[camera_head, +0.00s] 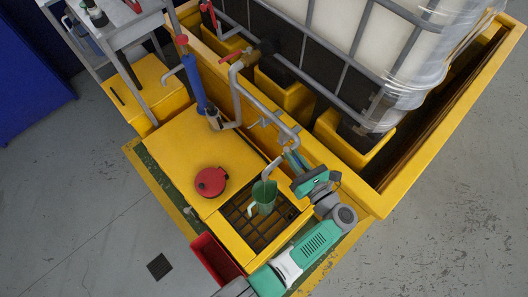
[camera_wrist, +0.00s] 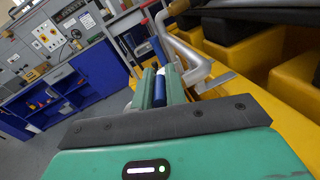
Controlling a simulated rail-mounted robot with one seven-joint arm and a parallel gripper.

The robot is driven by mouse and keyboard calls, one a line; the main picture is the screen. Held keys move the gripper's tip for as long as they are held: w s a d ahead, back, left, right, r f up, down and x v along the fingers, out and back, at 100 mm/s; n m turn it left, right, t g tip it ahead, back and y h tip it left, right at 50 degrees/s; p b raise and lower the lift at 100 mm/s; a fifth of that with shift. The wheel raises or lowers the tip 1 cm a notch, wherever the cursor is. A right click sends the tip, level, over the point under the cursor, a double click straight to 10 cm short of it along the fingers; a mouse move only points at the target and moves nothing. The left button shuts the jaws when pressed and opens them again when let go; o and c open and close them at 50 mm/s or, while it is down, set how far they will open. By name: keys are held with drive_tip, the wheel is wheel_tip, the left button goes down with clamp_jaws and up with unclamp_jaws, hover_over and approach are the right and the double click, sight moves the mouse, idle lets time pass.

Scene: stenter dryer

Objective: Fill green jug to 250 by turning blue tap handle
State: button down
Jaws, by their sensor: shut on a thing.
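The green jug (camera_head: 264,192) stands upright on the dark grate at the front of the yellow unit, with its pale handle to the left. A grey spout (camera_head: 270,168) comes down over its mouth. Its scale and fill level are too small to read. My gripper (camera_head: 290,156) is at the tap on the end of the grey pipe, right of and above the jug. In the wrist view its two green fingers (camera_wrist: 160,88) are shut on the blue tap handle (camera_wrist: 159,88). In the head view my gripper mostly hides the handle. The jug is not visible in the wrist view.
A red round cap (camera_head: 211,181) sits on the yellow top left of the grate (camera_head: 240,229). A red bin (camera_head: 214,258) is at the front edge. The grey pipe (camera_head: 260,108) and a caged white tank (camera_head: 365,40) stand behind. Open floor lies to the left.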

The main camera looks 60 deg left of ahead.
drive_tip(key=m+t+p, duration=0.1)
drive_tip(key=t+p, duration=0.1)
drive_tip(key=t, duration=0.1)
drive_tip(key=shift+s+m, duration=0.35)
drive_tip(key=shift+m, duration=0.05)
drive_tip(key=m+t+h+p, duration=0.1)
drive_tip(key=m+t+p, duration=0.1)
drive_tip(key=s+m+t+p, duration=0.1)
drive_tip(key=t+p, duration=0.1)
drive_tip(key=t, duration=0.1)
drive_tip(key=shift+s+a+m+h, duration=0.15)
drive_tip(key=shift+a+m+h, duration=0.05)
drive_tip(key=shift+m+h, duration=0.2)
idle(1.4)
